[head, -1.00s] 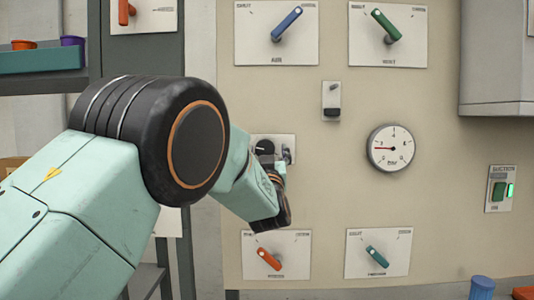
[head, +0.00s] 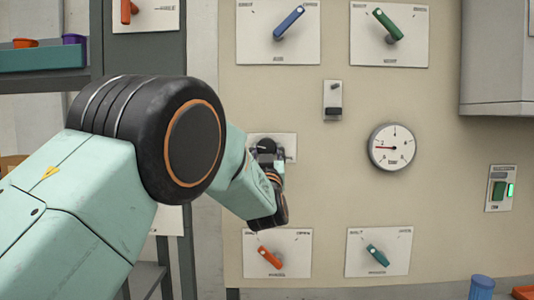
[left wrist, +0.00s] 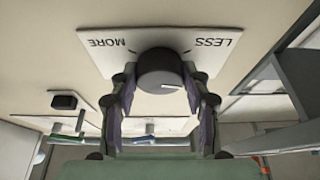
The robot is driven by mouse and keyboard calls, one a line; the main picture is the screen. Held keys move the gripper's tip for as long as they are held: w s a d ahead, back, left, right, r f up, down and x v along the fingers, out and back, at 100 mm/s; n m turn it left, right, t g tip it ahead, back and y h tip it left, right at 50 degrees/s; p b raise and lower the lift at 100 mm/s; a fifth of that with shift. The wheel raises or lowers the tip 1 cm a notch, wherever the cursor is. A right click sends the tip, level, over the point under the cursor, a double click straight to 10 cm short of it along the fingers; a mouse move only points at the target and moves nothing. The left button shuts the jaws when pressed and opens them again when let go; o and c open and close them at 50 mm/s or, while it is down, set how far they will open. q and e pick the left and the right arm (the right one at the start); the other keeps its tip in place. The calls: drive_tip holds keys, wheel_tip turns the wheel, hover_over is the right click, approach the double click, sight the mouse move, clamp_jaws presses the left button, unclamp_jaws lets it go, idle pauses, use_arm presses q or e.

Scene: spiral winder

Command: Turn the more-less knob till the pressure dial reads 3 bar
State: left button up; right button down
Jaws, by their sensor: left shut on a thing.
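The dark round more-less knob (left wrist: 160,68) sits on a white plate (left wrist: 205,38) marked MORE and LESS. My left gripper (left wrist: 159,90) is shut on the knob, one finger on each side. The white mark on the knob's face points right in the left wrist view, on the LESS side. In the head view the knob (head: 267,146) is partly hidden by the gripper. The round white pressure dial (head: 391,147) is to its right; its red needle points left, almost level. The dial's figures are too small to read surely. My right gripper is not in view.
Levers surround the dial on the panel: blue (head: 288,22), green (head: 387,24), orange (head: 269,257) and teal (head: 376,254). A small switch (head: 332,100) is above the knob. A green lit suction switch (head: 500,190) is at right.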

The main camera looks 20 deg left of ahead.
use_arm(q)
drive_tip(key=m+h, duration=0.1)
drive_tip(key=m, duration=0.2)
drive_tip(key=m+h, duration=0.2)
drive_tip(key=m, duration=0.1)
drive_tip(key=shift+a+t+h, duration=0.2)
drive_tip(key=shift+t+h, duration=0.1)
drive_tip(key=shift+s+r+m+h, duration=0.1)
drive_tip(key=shift+m+h, duration=0.55)
drive_tip(key=shift+m, duration=0.85)
drive_tip(key=shift+m+h, duration=0.65)
drive_tip(key=shift+m, duration=0.85)
drive_tip(key=o, duration=0.8)
drive_tip(key=shift+c, duration=0.2)
drive_tip(key=o, duration=0.4)
drive_tip(key=shift+s+r, duration=0.1)
drive_tip(key=shift+a, duration=0.1)
